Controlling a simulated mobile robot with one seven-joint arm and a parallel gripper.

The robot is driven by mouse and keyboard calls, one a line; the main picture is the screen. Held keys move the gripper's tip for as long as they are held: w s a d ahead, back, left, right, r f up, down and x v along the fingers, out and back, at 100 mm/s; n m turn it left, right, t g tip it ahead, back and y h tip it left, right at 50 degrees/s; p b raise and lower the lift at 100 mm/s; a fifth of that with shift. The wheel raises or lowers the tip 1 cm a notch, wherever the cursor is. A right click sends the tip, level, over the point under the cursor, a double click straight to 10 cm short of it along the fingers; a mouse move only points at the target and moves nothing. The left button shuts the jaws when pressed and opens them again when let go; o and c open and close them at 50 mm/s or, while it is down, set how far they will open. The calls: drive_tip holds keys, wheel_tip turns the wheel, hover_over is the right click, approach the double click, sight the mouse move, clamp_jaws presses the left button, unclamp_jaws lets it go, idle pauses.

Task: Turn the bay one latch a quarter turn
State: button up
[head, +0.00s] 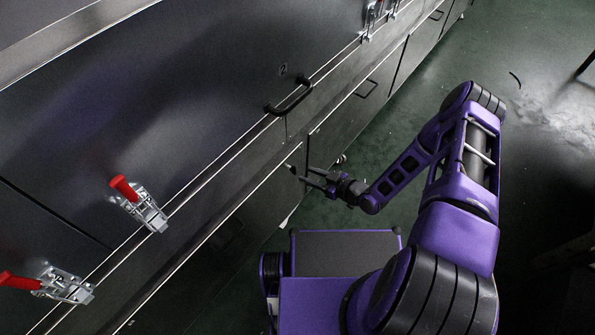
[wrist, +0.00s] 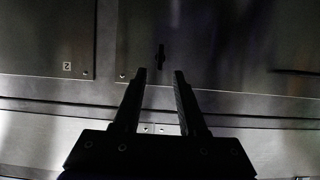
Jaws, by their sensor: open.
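My gripper (head: 300,174) is open and empty, held in front of the lower dark panels of the dryer. In the wrist view its two fingers (wrist: 160,72) point at a dark metal panel. A small dark upright piece (wrist: 161,57), shaped like a latch, shows on that panel just beyond the gap between the fingertips. It appears apart from the fingers, but the distance is hard to judge. No label for bay one is readable, so I cannot tell for sure that it is the bay one latch. In the head view this piece is not clear.
A panel label reading 2 (wrist: 67,66) is left of the fingers. In the head view, a black handle (head: 290,98) and red-handled toggle clamps (head: 142,205) (head: 62,285) stick out from the dryer front. More clamps (head: 375,15) are at the top. Green floor (head: 440,90) is open at right.

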drive_tip(key=x, duration=0.5)
drive_tip(key=shift+w+a+f+b, duration=0.2)
drive_tip(key=shift+a+b, duration=0.05)
drive_tip(key=shift+b, duration=0.05)
clamp_jaws()
